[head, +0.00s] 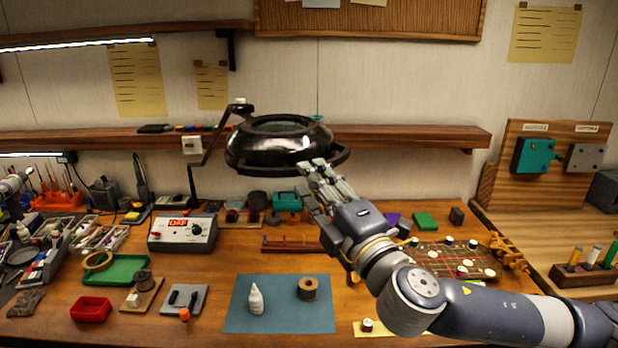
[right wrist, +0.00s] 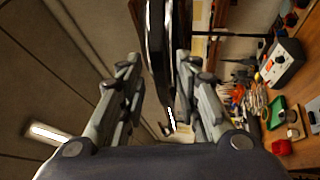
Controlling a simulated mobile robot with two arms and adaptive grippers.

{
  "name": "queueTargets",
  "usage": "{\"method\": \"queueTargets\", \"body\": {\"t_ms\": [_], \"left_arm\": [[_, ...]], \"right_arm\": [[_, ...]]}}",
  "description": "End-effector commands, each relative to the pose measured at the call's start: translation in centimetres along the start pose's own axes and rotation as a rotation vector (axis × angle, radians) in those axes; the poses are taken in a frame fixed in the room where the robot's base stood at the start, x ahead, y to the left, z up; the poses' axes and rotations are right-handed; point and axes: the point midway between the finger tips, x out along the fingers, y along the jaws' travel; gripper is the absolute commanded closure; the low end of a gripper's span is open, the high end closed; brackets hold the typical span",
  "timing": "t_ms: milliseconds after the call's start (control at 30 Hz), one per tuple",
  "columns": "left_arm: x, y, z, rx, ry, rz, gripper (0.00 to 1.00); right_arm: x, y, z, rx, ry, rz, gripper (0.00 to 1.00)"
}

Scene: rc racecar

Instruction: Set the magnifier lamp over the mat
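The magnifier lamp (head: 281,142) has a round, glossy black head with a rim around it, held up on a jointed arm (head: 214,140) in front of the wall shelf. The head is at the back of the bench, behind the blue mat (head: 238,318) in the picture. My right gripper (head: 318,180) is at the right front of the lamp's rim. In the right wrist view its two fingers (right wrist: 160,95) are apart, with the dark lamp head (right wrist: 157,45) edge-on between them; a firm hold does not show. My left gripper does not show.
A white bottle (head: 256,299) and a brown roll (head: 308,289) stand on the mat. A grey control box (head: 182,233), green tray (head: 116,269) and red tray (head: 91,309) are to the left. A circuit board (head: 445,258) lies beyond my right arm.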

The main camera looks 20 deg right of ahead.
Motion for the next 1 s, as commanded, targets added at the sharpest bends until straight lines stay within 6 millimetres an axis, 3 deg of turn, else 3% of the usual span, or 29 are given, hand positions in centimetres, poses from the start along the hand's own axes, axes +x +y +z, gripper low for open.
{"method": "queueTargets", "body": {"t_ms": [200,533,700,1000], "left_arm": [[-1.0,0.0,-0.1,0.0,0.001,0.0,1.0],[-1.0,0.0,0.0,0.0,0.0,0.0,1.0],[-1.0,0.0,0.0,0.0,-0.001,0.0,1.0],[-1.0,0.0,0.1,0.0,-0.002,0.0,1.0]], "right_arm": [[2.0,0.1,0.0,-0.001,0.0,0.0,0.69],[2.2,-0.1,0.0,0.0,0.001,-0.001,0.69],[2.2,-0.1,0.0,0.0,0.0,-0.001,1.0],[2.2,-0.1,-0.1,0.0,-0.001,-0.002,1.0]]}}
